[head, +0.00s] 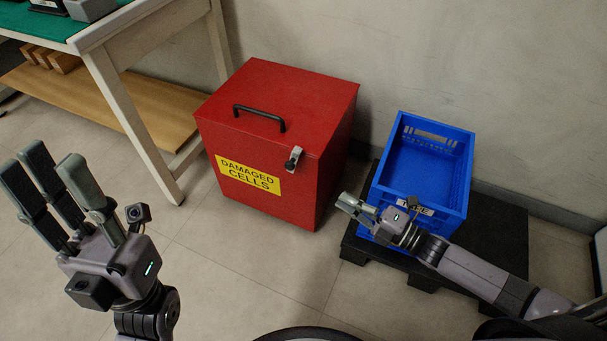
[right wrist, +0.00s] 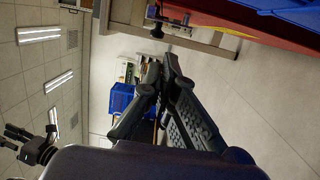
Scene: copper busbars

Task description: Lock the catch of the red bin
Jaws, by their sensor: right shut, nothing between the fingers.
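The red bin (head: 320,150) stands on the floor with its lid down, a black handle on top and a yellow "DAMAGED CELLS" label. Its metal catch (head: 293,158) sits at the front lid edge, right of the label; I cannot tell if it is locked. A red surface, likely the bin (right wrist: 265,22), crosses the top right of the right wrist view. My right gripper (head: 346,203) is shut and empty, right of and below the catch, apart from the bin. It also shows in the right wrist view (right wrist: 163,65). My left gripper (head: 48,172) is open and empty at far left.
A blue crate (head: 462,180) stands on a black pallet (head: 513,235) right of the bin, close to my right gripper. A workbench (head: 112,85) with a green top and wooden shelf (head: 130,107) is at the upper left. The floor before the bin is clear.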

